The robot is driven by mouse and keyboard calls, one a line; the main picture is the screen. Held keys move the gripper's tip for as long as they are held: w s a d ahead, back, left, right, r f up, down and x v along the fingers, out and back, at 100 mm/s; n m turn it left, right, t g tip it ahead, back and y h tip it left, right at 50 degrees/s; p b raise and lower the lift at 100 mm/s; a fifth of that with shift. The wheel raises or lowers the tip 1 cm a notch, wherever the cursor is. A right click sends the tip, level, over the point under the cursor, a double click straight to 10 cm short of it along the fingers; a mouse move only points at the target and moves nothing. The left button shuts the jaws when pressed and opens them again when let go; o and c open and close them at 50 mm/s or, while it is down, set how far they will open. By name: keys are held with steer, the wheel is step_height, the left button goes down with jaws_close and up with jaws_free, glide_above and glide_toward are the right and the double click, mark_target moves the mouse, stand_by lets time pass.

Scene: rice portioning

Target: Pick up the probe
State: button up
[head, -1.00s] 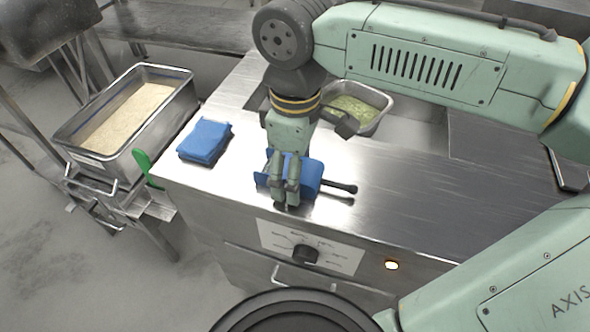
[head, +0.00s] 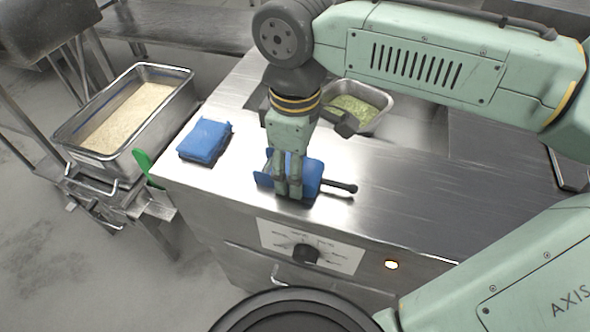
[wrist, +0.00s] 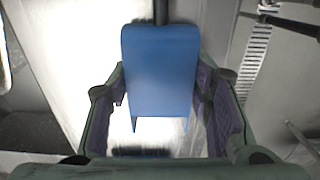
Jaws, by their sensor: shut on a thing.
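The probe (head: 311,176) has a blue body with a thin black rod that ends in a knob. It lies near the front edge of the steel counter, with the rod pointing right in the head view. My gripper (head: 288,188) points down over the blue body and is shut on it. In the wrist view the probe's blue body (wrist: 160,70) sits between my two fingers, with the black rod beyond it at the top. My fingers hide part of the body in the head view.
A folded blue cloth (head: 204,141) lies left on the counter (head: 410,195). A pan of green food (head: 358,105) is set in behind my gripper. A deep pan of rice (head: 125,115) stands at left, with a green handle (head: 142,162) nearby. The counter's right is clear.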

steer(key=shift+r, duration=0.45)
steer(key=shift+s+a+r+b, duration=0.1)
steer(key=shift+s+r+b, duration=0.15)
steer(key=shift+r, duration=0.4)
steer(key=shift+s+a+r+b, duration=0.1)
steer(key=shift+s+r+b, duration=0.1)
steer(key=shift+r, duration=0.4)
steer(key=s+a+r+b, duration=0.2)
steer(key=s+a, duration=0.1)
steer(key=s, duration=1.1)
steer(key=r+p, duration=0.3)
steer(key=p, duration=0.1)
steer(key=r+p, duration=0.2)
steer(key=shift+s+r, duration=0.3)
steer(key=shift+s, duration=0.1)
